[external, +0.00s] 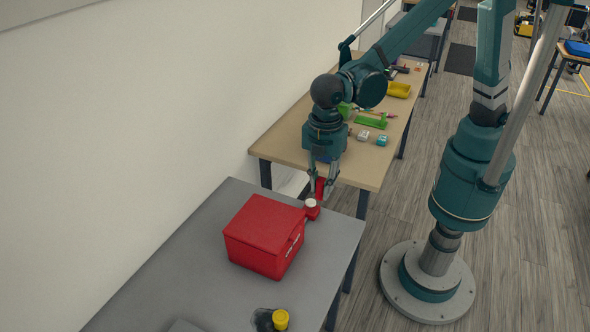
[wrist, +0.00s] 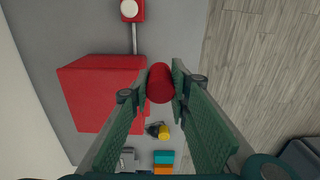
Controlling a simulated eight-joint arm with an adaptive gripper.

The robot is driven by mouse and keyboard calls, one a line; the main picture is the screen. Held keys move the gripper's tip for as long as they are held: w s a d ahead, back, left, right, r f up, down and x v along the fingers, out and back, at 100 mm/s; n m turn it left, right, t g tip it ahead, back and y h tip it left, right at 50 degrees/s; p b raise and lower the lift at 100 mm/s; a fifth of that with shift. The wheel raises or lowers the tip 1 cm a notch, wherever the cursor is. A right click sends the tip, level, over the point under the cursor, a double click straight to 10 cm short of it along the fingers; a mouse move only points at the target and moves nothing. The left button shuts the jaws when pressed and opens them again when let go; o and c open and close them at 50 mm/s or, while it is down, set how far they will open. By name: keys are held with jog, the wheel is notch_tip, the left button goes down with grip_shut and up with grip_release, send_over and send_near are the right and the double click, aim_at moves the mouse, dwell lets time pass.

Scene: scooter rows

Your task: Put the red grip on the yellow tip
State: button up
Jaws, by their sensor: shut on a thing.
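The red grip (external: 320,188) is between the fingers of my gripper (external: 323,181), held in the air near the far end of the grey table. In the wrist view the red grip (wrist: 160,82) shows end-on, pinched between the two green fingers of my gripper (wrist: 159,88). The yellow tip (external: 281,319) stands on a dark part at the near end of the grey table, well apart from the grip. The yellow tip also shows in the wrist view (wrist: 164,132), below the grip.
A red box (external: 265,234) sits on the grey table (external: 205,268) between grip and tip. A small red block with a white top (external: 312,208) is just beyond it. Teal (wrist: 163,157) and orange (wrist: 163,168) pieces lie beyond the tip. A wooden table (external: 290,133) holds several items.

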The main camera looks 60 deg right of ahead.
jog(key=s+a+p, duration=0.3)
jog(key=a, duration=3)
jog(key=shift+w+d+f, duration=0.1)
jog(key=shift+d+f, duration=0.05)
jog(key=shift+f, duration=1.25)
jog(key=shift+w+d+f, duration=0.1)
jog(key=shift+d+f, duration=0.05)
jog(key=shift+f, duration=1.2)
send_over(281, 316)
jog(key=shift+f, duration=3.1)
jog(key=shift+f, duration=1.85)
jog(key=shift+f, duration=0.2)
